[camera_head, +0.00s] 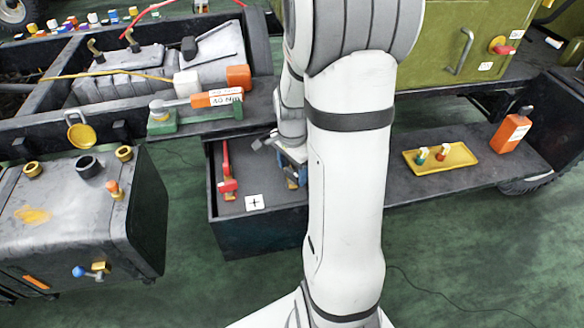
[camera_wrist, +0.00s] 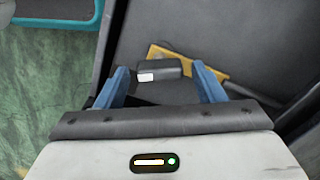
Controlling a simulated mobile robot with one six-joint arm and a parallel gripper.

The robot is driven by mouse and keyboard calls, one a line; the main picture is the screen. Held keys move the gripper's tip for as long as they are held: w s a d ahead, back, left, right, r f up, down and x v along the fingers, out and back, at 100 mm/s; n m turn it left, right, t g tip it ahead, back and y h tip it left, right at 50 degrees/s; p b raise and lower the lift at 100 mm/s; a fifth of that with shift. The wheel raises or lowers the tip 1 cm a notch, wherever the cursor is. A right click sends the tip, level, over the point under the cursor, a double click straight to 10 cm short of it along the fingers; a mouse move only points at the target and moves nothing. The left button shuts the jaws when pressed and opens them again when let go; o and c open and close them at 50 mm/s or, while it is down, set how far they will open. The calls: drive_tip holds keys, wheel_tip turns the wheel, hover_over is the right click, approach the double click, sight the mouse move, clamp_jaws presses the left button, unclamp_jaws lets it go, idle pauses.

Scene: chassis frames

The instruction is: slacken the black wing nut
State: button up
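My gripper (camera_wrist: 161,70) is open, its two blue fingers wide apart. In the wrist view, a dark grey block-like piece (camera_wrist: 167,68) with a small white label lies between and beyond the fingertips, over an ochre strip (camera_wrist: 205,75). No finger visibly touches it. I cannot tell whether it is the black wing nut, and I see no clear wing shape elsewhere. In the head view, my gripper (camera_head: 291,172) is at the right part of an open dark drawer (camera_head: 262,222), partly hidden by my arm.
A red tool (camera_head: 227,172) and a white card with a cross (camera_head: 254,202) lie in the drawer. A grey tank (camera_head: 75,215) stands left. A yellow tray (camera_head: 440,158) and an orange bottle (camera_head: 511,132) are on the right shelf.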

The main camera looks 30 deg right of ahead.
drive_tip(key=c, duration=0.8)
drive_tip(key=shift+c, duration=0.2)
drive_tip(key=shift+n, duration=0.4)
drive_tip(key=n+p, duration=0.1)
drive_tip(key=n, duration=0.1)
drive_tip(key=shift+n, duration=0.3)
drive_tip(key=shift+w+n+p, duration=0.1)
drive_tip(key=shift+n+p, duration=0.25)
drive_tip(key=shift+n, duration=1.55)
drive_tip(key=o, duration=1)
drive_tip(key=shift+r, duration=0.1)
